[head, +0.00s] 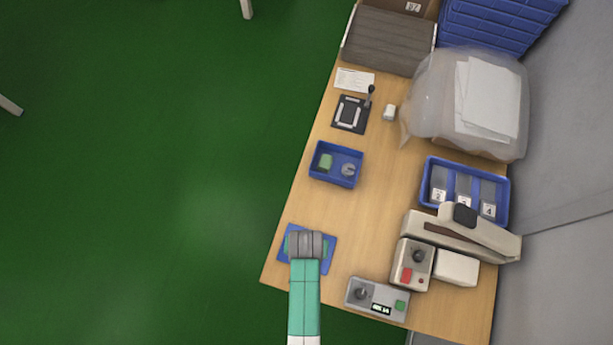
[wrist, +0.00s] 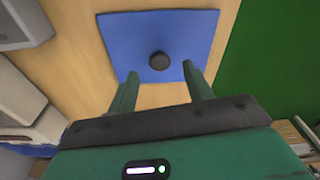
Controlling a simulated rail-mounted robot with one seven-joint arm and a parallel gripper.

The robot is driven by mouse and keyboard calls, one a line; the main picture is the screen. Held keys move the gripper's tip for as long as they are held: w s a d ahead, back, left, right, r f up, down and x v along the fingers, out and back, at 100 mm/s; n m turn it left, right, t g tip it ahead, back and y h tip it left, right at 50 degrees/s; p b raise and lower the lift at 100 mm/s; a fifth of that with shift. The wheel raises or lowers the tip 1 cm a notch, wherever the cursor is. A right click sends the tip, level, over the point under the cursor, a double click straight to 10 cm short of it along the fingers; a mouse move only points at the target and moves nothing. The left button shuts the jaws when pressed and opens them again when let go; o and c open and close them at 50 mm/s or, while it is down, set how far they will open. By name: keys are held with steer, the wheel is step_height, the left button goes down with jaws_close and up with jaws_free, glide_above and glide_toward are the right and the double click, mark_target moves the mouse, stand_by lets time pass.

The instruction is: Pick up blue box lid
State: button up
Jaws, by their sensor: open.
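The blue box lid (wrist: 188,32) is a flat blue square with a round black knob (wrist: 159,61) in its middle. It lies on the wooden table near the front left edge. In the head view the lid (head: 329,240) is partly hidden under my arm. My gripper (wrist: 160,74) is open above the lid, with its two green fingertips on either side of the knob and apart from it in the picture. How high the fingertips are above the lid I cannot tell. In the head view my gripper (head: 306,246) covers the knob.
An open blue box (head: 336,164) holding a green piece and a grey part stands farther up the table (head: 385,215). A grey control box (head: 377,299) is right of my arm. A beige device (head: 460,235) and a blue tray (head: 431,170) with compartments stand at the right.

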steer(key=f, duration=0.3)
steer(key=shift+w+f, duration=0.2)
steer(key=shift+f, duration=0.05)
steer(key=c, duration=1)
steer(key=shift+c, duration=0.2)
steer(key=shift+r, duration=0.5)
steer(key=r, duration=0.1)
steer(key=s+r, duration=0.1)
steer(key=shift+r, duration=0.35)
steer(key=s+a+r, duration=0.1)
steer(key=s+a, duration=0.1)
steer(key=s, duration=1.2)
steer(key=shift+s+a+r, duration=0.15)
steer(key=shift+s+r, duration=0.1)
steer(key=shift+s, duration=0.1)
